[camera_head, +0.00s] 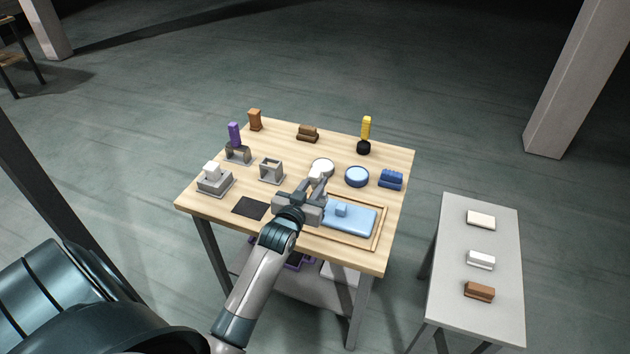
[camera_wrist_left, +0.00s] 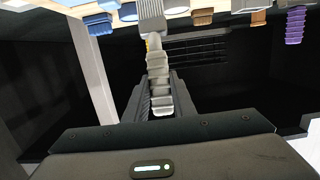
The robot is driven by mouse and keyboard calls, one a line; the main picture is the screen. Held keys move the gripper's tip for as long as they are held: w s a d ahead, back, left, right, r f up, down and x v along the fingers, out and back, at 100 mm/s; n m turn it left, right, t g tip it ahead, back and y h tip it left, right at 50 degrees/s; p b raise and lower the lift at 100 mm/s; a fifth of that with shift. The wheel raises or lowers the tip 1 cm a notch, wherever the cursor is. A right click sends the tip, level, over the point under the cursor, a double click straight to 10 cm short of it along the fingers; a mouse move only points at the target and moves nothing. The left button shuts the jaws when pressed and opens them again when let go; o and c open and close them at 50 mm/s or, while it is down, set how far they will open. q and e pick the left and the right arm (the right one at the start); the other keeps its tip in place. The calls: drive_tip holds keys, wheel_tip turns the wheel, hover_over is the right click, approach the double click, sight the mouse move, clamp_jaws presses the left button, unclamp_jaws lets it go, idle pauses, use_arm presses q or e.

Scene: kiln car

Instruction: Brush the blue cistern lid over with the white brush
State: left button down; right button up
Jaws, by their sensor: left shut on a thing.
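The blue cistern lid (camera_head: 360,222), a pale blue slab with a raised knob, lies in a shallow wooden frame (camera_head: 376,242) at the table's front right. My left gripper (camera_head: 318,187) is above the table, just left of and behind the lid. It is shut on the white brush, whose pale ribbed handle (camera_wrist_left: 157,75) shows between the fingers in the left wrist view. The brush's ribbed head (camera_wrist_left: 151,18) points away from the gripper. In the head view the brush is small and partly hidden by the gripper. My right gripper is not in view.
Grey holders (camera_head: 271,171), a purple brush (camera_head: 234,134) and a yellow-handled brush (camera_head: 366,128) are around. A side table (camera_head: 455,245) stands right.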

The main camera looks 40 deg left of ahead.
use_arm(q)
drive_tip(key=shift+f+b, duration=0.35)
drive_tip(key=shift+f, duration=0.6)
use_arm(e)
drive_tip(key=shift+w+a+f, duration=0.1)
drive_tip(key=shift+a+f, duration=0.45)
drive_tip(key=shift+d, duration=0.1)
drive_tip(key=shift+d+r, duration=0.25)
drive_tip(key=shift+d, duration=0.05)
